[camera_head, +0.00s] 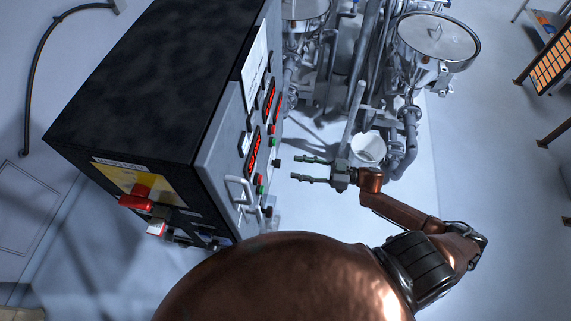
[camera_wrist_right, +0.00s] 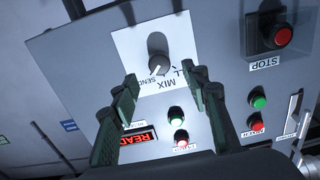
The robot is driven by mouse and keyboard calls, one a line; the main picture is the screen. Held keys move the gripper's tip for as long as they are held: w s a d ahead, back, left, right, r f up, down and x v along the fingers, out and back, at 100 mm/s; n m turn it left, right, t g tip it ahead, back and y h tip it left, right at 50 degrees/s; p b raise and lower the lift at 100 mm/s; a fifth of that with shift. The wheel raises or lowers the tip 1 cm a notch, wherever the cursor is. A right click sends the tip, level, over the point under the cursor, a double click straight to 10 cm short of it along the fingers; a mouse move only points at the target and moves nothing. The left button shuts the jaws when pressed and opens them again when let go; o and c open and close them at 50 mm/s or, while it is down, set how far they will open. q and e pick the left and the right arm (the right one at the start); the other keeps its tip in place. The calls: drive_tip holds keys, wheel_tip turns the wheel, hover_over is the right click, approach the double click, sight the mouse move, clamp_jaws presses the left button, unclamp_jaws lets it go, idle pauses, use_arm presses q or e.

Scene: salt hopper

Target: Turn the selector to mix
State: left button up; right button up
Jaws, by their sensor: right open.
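The selector (camera_wrist_right: 158,63) is a dark round knob on a white plate (camera_wrist_right: 126,45) in the right wrist view.
The black-topped control cabinet (camera_head: 150,75) has a metal handle (camera_head: 238,192) and a red rotary switch (camera_head: 137,197). A red STOP button (camera_wrist_right: 283,36) and green and red buttons (camera_wrist_right: 258,100) sit right of the knob. Pipes and a round-lidded vessel (camera_head: 437,38) stand behind my right arm.

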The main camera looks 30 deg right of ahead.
sight(278, 164)
drive_tip(key=x, duration=0.5)
drive_tip(key=shift+w+a+p, duration=0.2)
drive_tip(key=shift+w+p, duration=0.05)
drive_tip(key=shift+p, duration=0.05)
drive_tip(key=shift+c, duration=0.4)
clamp_jaws()
drive_tip(key=shift+n, duration=0.3)
drive_tip(key=shift+n+b, duration=0.9)
drive_tip(key=shift+n, duration=3.2)
